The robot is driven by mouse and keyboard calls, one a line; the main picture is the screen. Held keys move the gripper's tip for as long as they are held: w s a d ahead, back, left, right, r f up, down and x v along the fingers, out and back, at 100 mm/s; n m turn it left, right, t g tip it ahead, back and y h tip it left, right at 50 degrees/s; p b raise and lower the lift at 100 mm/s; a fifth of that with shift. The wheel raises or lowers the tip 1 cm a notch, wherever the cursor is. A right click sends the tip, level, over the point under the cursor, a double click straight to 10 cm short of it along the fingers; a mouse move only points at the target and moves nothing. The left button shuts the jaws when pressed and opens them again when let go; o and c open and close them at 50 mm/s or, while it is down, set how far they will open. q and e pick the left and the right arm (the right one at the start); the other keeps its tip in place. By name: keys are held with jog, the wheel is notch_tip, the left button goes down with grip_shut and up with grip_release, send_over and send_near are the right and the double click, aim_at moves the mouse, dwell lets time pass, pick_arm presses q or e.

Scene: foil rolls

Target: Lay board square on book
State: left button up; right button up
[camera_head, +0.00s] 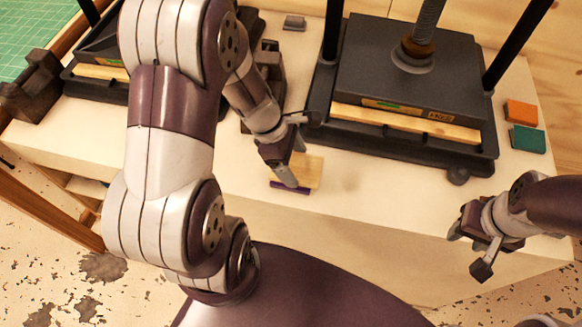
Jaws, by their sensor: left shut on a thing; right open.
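A small light wooden board (309,172) is by the front edge of the white table, in the middle of the view. My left gripper (287,175) is shut on it from above and covers its left part. A purple strip (291,187), which looks like the book's edge, shows just below the board's near side. The rest of the book is hidden, and I cannot tell whether board and book touch. My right gripper (473,251) is open and empty, at the right, in front of the table's front edge.
A black screw press (405,75) with a wooden board (404,124) in it stands behind. Another press (98,50) is at the left, partly behind my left arm. Orange (520,113) and green (528,139) blocks lie at the right. The tabletop (390,195) right of the board is clear.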

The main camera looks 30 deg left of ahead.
aim_at(290, 167)
pick_arm(q)
jog(key=shift+w+a+f, duration=0.35)
jog(key=shift+a+f, duration=0.1)
jog(key=shift+a, duration=0.1)
jog(key=shift+w+f, duration=0.15)
jog(key=shift+f, duration=0.1)
notch_tip(290, 167, down, 3)
jog(key=shift+a, duration=0.1)
jog(key=shift+a+f, duration=0.15)
jog(key=shift+f, duration=0.3)
pick_arm(e)
jog(key=shift+d+f, duration=0.25)
jog(key=shift+f, duration=0.05)
pick_arm(q)
jog(key=shift+f+b, duration=0.15)
jog(key=shift+b, duration=0.25)
jog(key=o, duration=0.9)
pick_arm(e)
jog(key=shift+f, duration=0.15)
